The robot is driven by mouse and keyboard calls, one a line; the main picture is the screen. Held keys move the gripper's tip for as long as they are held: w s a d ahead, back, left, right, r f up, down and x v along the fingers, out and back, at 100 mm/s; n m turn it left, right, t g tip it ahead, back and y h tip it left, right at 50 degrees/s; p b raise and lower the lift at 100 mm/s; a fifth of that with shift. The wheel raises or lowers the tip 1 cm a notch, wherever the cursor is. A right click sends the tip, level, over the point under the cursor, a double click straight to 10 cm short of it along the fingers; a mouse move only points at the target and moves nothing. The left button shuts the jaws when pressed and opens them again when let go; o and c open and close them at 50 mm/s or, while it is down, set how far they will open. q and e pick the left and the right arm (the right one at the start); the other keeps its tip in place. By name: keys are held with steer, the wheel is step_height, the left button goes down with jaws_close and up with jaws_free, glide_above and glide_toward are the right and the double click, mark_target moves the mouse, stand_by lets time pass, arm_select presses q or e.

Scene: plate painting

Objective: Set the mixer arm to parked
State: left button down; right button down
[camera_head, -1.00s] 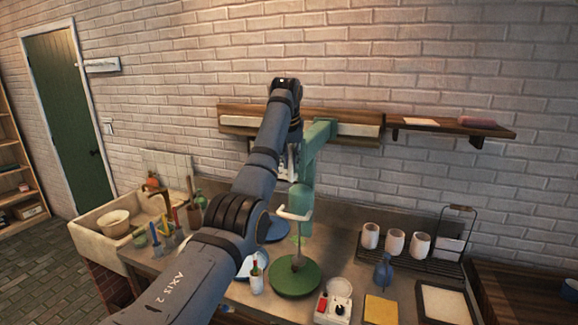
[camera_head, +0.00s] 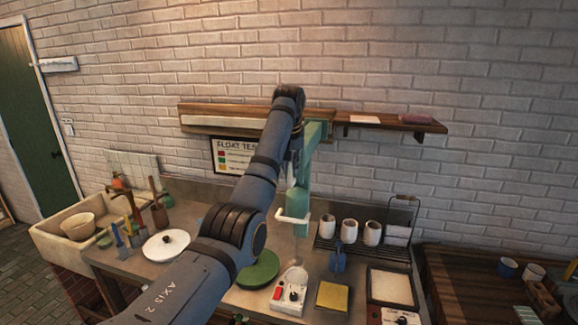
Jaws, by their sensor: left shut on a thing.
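The green mixer arm (camera_head: 301,188) hangs in front of the brick wall, below the wooden shelf. A white handle (camera_head: 293,219) sticks out near its lower end. A faint, thin stirring part hangs below it, over the back of the white control box (camera_head: 291,291), right of the green round plate (camera_head: 258,270). My left arm reaches up from the bottom left and bends down at the mixer arm. My left gripper (camera_head: 295,155) is mostly hidden behind my forearm, shut against the green mixer arm; the exact contact is hidden. My right gripper is not in view.
Several white cups stand in a wire rack (camera_head: 362,245) to the right. A blue bottle (camera_head: 337,260), a yellow pad (camera_head: 332,296) and a framed white tile (camera_head: 391,287) lie in front. A sink (camera_head: 75,235), brushes and a white round lid (camera_head: 166,244) are left.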

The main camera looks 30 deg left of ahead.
arm_select(q)
steer(key=shift+d, duration=0.1)
steer(key=c, duration=1.4)
jaws_free()
steer(key=shift+d, duration=0.1)
steer(key=shift+c, duration=0.2)
steer(key=shift+o, duration=0.7)
steer(key=shift+d, duration=0.15)
steer(key=shift+r, duration=0.1)
steer(key=shift+s+r, duration=0.15)
steer(key=shift+r, duration=0.2)
steer(key=v, duration=0.6)
steer(key=shift+s+r, duration=0.2)
steer(key=shift+r, duration=0.05)
steer(key=shift+d, duration=0.1)
